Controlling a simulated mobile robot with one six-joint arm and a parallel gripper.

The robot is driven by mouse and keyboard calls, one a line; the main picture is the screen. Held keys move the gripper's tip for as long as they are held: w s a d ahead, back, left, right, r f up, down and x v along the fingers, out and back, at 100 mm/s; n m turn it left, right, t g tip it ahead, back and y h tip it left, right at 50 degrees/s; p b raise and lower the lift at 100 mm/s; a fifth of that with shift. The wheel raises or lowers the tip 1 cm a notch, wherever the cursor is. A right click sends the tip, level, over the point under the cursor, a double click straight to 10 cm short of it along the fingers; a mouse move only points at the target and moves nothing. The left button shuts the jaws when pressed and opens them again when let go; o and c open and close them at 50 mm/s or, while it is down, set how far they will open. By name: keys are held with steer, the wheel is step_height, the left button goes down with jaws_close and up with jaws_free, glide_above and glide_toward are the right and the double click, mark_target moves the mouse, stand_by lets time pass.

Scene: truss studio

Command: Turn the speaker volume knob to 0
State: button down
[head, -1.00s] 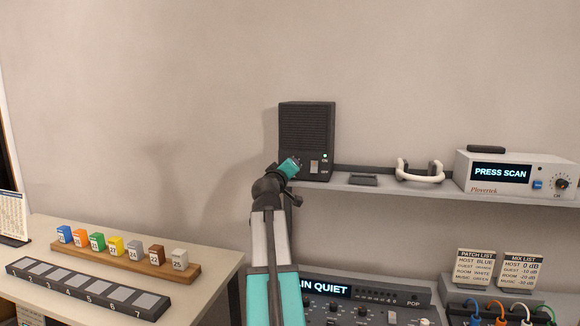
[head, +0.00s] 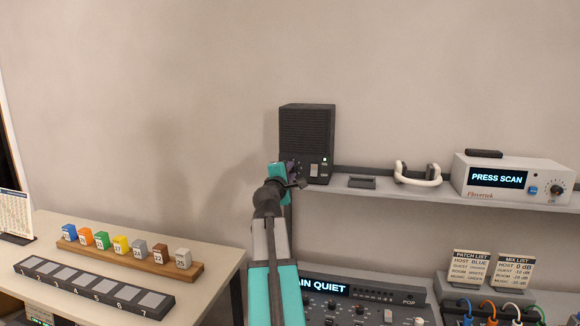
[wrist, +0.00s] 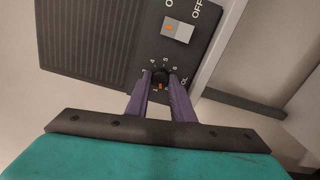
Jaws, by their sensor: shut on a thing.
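The dark speaker (head: 306,132) stands on the wall shelf, and its ribbed front fills the upper left of the wrist view (wrist: 92,40). Its small black volume knob (wrist: 160,77) sits in a ring of white numbers and has an orange mark on its lower side; the number it points at is too small to read. My gripper (wrist: 161,76) is shut on the knob, with one purple finger on each side. In the head view my gripper (head: 291,178) is at the speaker's lower left front and hides the knob.
A light rocker switch (wrist: 178,28) with an orange mark sits close to the knob. On the shelf to the right are a small dark block (head: 362,182), a white-and-dark headset (head: 418,178) and a white scanner box (head: 510,182). A mixer console (head: 365,303) lies below.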

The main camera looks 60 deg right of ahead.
steer(key=n+p, duration=0.3)
steer(key=n, duration=0.1)
steer(key=shift+n, duration=0.4)
steer(key=shift+f, duration=0.1)
steer(key=c, duration=1.5)
jaws_free()
steer(key=shift+c, duration=0.2)
steer(key=shift+a, duration=0.1)
steer(key=b+v, duration=0.5)
steer(key=v, duration=0.6)
steer(key=shift+s+a+f, duration=0.15)
steer(key=shift+a, duration=0.1)
steer(key=shift+a+b, duration=0.1)
steer(key=shift+b, duration=0.2)
